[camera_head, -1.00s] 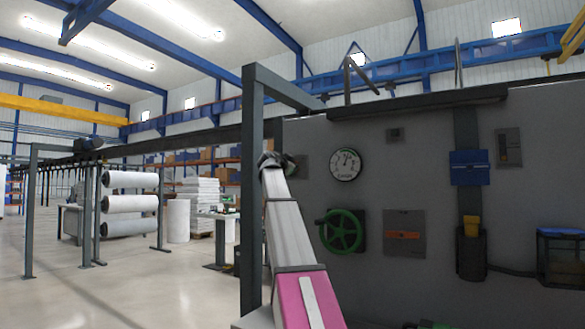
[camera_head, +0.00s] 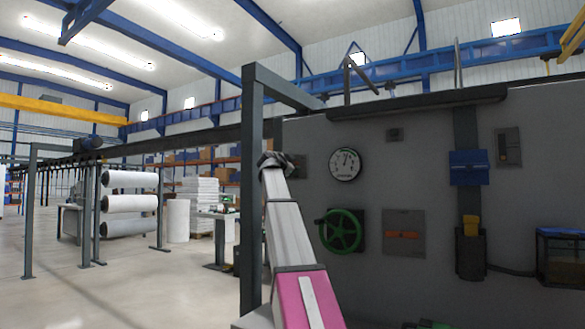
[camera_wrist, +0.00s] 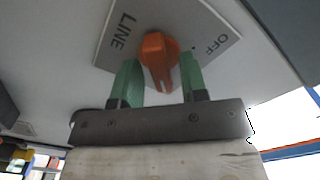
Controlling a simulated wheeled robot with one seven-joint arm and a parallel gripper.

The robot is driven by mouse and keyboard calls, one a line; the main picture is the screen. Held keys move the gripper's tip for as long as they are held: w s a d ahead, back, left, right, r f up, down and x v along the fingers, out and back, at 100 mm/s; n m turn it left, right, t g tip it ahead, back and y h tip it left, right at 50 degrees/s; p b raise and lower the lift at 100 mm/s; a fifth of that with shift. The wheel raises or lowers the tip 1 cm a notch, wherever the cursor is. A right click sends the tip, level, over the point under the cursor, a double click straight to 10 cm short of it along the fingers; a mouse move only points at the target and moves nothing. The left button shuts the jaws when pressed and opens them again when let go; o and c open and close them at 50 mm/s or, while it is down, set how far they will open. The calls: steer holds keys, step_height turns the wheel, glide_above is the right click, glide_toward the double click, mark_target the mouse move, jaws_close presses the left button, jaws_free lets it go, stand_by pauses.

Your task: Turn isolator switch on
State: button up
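In the wrist view an orange rotary knob (camera_wrist: 158,58) sits on a light grey plate (camera_wrist: 205,25). The plate reads "LINE" on the left and "OFF" on the right; the knob stands between the words. My gripper (camera_wrist: 160,75) has its two green fingers on either side of the knob, with narrow gaps showing; contact is unclear. In the head view my gripper (camera_head: 276,160) is at the left end of the grey wall panel (camera_head: 375,110), partly covering a small dark plate (camera_head: 300,168). The knob itself is hidden there.
The panel also carries a round gauge (camera_head: 345,164), a green handwheel (camera_head: 341,231), a grey box with an orange handle (camera_head: 403,234) and a blue box (camera_head: 469,167). A dark post (camera_head: 251,190) stands close left of my arm. Open floor (camera_head: 130,285) lies farther left.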

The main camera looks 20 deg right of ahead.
steer(key=shift+a, duration=0.1)
steer(key=v, duration=1)
steer(key=shift+s+a, duration=0.2)
steer(key=shift+s, duration=0.05)
stand_by(0.3)
